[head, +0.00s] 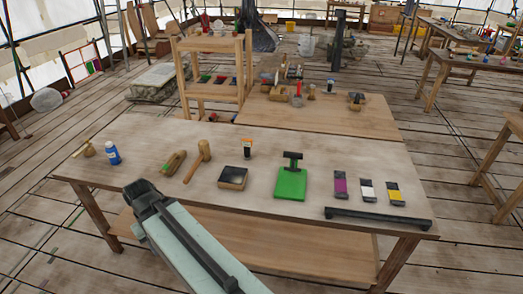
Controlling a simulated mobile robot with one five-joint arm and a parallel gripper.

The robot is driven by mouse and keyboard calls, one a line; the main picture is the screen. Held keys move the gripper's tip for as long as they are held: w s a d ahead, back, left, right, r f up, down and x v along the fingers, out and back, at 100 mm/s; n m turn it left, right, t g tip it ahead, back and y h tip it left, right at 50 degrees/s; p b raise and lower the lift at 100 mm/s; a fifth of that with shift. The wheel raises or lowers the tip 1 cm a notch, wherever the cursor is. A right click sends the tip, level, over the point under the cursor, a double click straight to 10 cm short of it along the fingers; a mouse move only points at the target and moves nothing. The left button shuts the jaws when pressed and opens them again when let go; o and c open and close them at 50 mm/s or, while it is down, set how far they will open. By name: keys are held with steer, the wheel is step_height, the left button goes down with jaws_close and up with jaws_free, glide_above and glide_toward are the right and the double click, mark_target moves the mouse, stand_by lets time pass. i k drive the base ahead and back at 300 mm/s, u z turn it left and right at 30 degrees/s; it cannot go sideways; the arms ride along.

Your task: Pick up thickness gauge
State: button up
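I cannot surely tell which item is the thickness gauge. A green block-like thing (291,184) with a black T-shaped top stands upright right of the middle of the near wooden table (330,150). A small upright orange-and-black item (248,147) stands behind and left of it. A dark-topped box (232,178) sits to its left. Purple (340,184), white (367,190) and yellow (395,194) items with black parts stand in a row to its right. My pale arm reaches in from the bottom edge, over the table's front left.
A blue bottle (112,153), a wooden plane-like tool (174,163) and a mallet (200,158) occupy the table's left half. A long black bar (378,218) lies along the front right edge. Another low table (340,112) adjoins behind. The back right tabletop is clear.

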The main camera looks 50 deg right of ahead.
mark_target(247, 143)
steer(key=z, duration=0.15)
steer(key=i, duration=1.5)
steer(key=u, duration=0.1)
